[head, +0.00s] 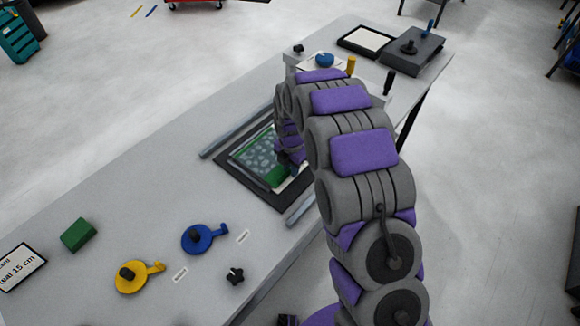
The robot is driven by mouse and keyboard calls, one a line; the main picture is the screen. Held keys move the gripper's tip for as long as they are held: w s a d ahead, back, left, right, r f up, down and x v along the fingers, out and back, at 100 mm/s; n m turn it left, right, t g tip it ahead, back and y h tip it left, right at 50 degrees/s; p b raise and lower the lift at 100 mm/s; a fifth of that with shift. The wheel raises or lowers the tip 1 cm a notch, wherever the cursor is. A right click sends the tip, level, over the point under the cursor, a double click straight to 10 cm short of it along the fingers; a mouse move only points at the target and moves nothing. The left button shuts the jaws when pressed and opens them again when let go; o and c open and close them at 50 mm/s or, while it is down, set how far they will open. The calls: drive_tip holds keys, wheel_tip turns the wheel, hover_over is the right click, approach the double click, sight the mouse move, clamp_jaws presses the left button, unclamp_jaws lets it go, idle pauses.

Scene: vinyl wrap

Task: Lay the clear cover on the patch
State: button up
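A dark square frame (226,170) lies on the grey table. Inside it is a green-edged patch (258,155) with a pale, blotchy middle. I cannot make out the clear cover as a separate sheet; whether it lies over the patch cannot be told. My arm reaches from the lower right over the frame's right side. My gripper (291,163) is low at the right part of the patch, largely hidden by my arm. Its fingers are too small and covered to show whether they are open or hold anything.
Metal bars (230,134) flank the frame. A blue knobbed piece (204,238), a yellow one (132,277), a small black knob (235,276), a green block (78,235) and a printed card (20,268) lie nearer. Black trays (412,54) stand at the far end.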

drive_tip(key=shift+o, duration=0.5)
drive_tip(key=shift+d, duration=0.2)
drive_tip(key=shift+a, duration=0.15)
drive_tip(key=shift+a+r, duration=0.15)
drive_tip(key=shift+r, duration=0.05)
drive_tip(key=shift+a+r, duration=0.15)
drive_tip(key=shift+r, duration=0.2)
wheel_tip(320, 180, up, 11)
drive_tip(key=p, duration=0.2)
